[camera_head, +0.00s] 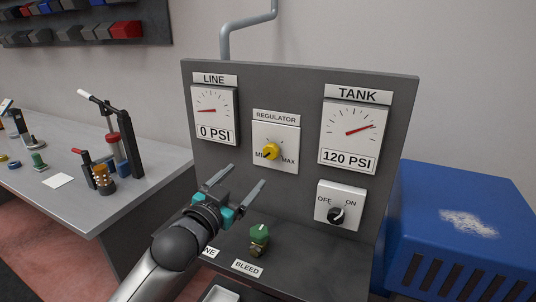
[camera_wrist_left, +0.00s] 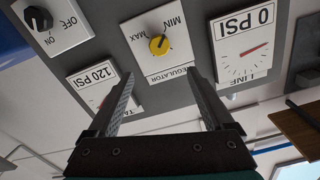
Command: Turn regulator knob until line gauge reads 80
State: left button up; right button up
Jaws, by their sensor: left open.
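The yellow regulator knob (camera_head: 270,151) sits on a white plate marked MIN to MAX, and its pointer is near MIN. It also shows in the left wrist view (camera_wrist_left: 158,44), upside down and beyond the finger gap. The line gauge (camera_head: 213,115) reads 0 PSI, its red needle pointing left. My left gripper (camera_head: 245,181) is open and empty, below and in front of the knob in the head view, apart from it. Its two fingers (camera_wrist_left: 163,100) show wide apart in the left wrist view. My right gripper is not in view.
The tank gauge (camera_head: 354,131) reads 120 PSI. An OFF/ON switch (camera_head: 336,215) sits below it. A green bleed valve (camera_head: 258,235) stands on the ledge near my left gripper. A blue box (camera_head: 465,215) is at right, and a grey bench (camera_head: 60,190) with tools at left.

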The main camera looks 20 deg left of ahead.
aim_at(270, 152)
pick_arm(q)
jog(key=w, duration=0.9)
jog(key=w+d, duration=0.1)
jog(key=w, duration=0.3)
jog(key=shift+w, duration=0.35)
jog(key=shift+c, duration=0.3)
grip_shut()
